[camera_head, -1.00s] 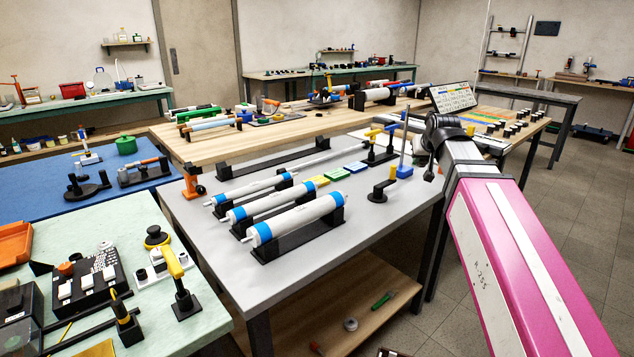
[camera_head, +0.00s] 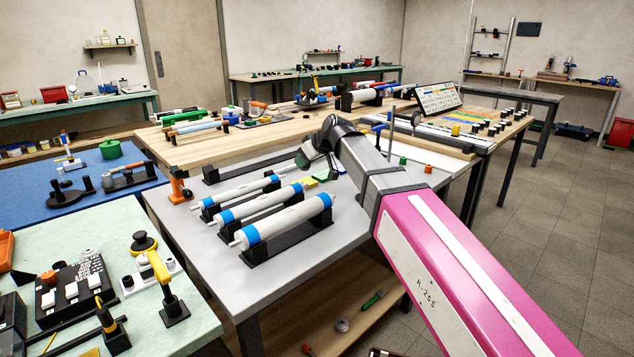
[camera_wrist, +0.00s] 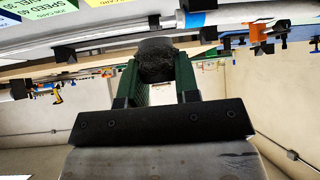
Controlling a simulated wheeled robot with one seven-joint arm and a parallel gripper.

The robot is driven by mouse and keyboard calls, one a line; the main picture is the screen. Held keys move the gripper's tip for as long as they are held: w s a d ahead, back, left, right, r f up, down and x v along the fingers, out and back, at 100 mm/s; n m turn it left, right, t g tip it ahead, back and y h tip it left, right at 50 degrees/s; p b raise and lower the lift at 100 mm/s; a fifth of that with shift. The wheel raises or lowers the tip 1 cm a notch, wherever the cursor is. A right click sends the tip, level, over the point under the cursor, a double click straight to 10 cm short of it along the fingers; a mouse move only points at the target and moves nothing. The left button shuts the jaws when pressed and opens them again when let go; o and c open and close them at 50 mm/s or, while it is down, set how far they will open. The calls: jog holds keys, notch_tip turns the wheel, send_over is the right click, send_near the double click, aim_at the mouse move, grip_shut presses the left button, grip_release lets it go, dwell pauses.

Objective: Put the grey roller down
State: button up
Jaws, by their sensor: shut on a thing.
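My gripper (camera_wrist: 157,84) is shut on the grey roller (camera_wrist: 156,62), which shows in the wrist view as a dark, mottled, rounded end between the two green fingers. The rest of the roller is hidden. In the head view my gripper (camera_head: 306,158) is over the grey table (camera_head: 204,262), near the back ends of the white rollers, and my wrist mostly hides what it holds. A long black rack (camera_head: 250,167) lies behind the rollers.
White rollers with blue bands (camera_head: 290,217) rest on black stands at the front of the grey table. Yellow and green label cards (camera_head: 308,183) lie beside them. An orange post (camera_head: 178,186) stands at the left corner. The table's front left is clear.

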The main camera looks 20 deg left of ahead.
jog(key=w+d+f, duration=0.1)
jog(key=w+f, duration=0.1)
jog(key=w+d+f, duration=0.2)
jog(key=w, duration=0.1)
jog(key=w+d+f, duration=0.1)
jog(key=w+f, duration=0.1)
jog(key=w, duration=0.1)
jog(key=shift+w+d, duration=0.25)
jog(key=shift+d, duration=0.15)
jog(key=shift+f, duration=2)
jog(key=shift+f, duration=0.1)
jog(key=o, duration=0.9)
